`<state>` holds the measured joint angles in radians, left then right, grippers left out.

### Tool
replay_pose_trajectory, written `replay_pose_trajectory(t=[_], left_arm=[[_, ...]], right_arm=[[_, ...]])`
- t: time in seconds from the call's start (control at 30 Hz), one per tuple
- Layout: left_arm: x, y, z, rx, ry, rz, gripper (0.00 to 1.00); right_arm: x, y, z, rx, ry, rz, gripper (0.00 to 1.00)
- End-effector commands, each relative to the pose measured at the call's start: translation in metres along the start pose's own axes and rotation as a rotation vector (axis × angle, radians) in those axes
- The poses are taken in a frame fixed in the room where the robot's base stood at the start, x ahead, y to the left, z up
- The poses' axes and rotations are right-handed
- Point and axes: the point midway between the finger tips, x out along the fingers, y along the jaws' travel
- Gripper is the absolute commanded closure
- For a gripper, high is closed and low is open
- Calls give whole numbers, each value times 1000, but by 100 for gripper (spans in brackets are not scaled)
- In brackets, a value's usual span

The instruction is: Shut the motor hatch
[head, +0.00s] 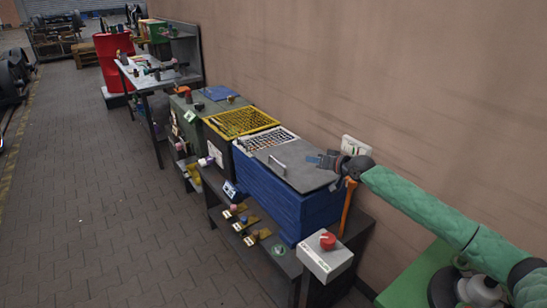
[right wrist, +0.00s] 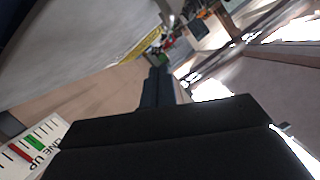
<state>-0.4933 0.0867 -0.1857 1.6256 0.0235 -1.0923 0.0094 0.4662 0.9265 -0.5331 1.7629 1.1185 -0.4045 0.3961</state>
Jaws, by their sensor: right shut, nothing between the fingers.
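The motor hatch looks to be the grey flat lid (head: 300,178) with a light bar handle (head: 277,164). It lies over the right part of a blue box (head: 275,205), near level. I cannot tell whether it rests fully down. My right gripper (head: 312,160) is shut and empty, at the lid's far right edge by the wall. Whether it touches the lid is unclear. In the right wrist view my fingers (right wrist: 157,85) point away beside a broad grey panel (right wrist: 75,55), which seems to be the lid. My left gripper is not in view.
A white grid (head: 270,138) and a yellow mesh cover (head: 240,121) lie left of the lid. A grey box with a red button (head: 327,241) stands at the bench's front right. An orange upright (head: 347,207) stands behind it. The wall is close behind; the paved floor at left is clear.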

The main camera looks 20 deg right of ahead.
Motion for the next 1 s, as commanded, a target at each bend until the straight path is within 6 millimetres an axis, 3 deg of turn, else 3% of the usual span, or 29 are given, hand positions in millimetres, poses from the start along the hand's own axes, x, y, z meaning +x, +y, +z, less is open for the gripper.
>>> replay_pose_trajectory(t=[0.3, 0.53, 1.0], left_arm=[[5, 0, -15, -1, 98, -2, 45], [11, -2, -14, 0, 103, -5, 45], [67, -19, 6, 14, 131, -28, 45]], right_arm=[[-1, -8, -16, 181, 78, -43, 100], [7, -9, -19, 214, 79, -46, 100], [75, -13, -26, 212, 78, -45, 100]])
